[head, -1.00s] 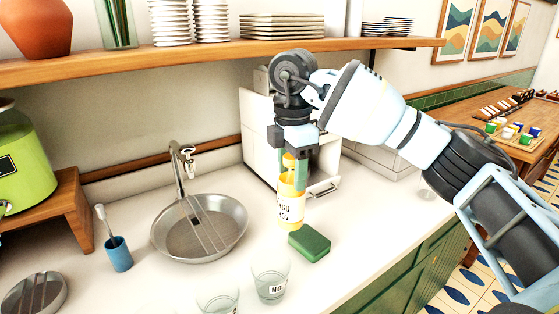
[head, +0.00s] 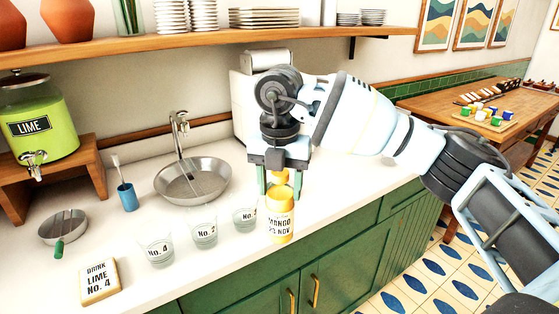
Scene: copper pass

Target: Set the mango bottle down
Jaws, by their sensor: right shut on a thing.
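My left gripper is out of view.
Three glasses stand left of the bottle: one (head: 245,220) close beside it, one (head: 204,232) further left, and No. 4 (head: 156,251). A sink (head: 193,184), blue cup (head: 128,198), lime dispenser (head: 40,125) and "DRINK LIME No. 4" card (head: 100,283) lie further left.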

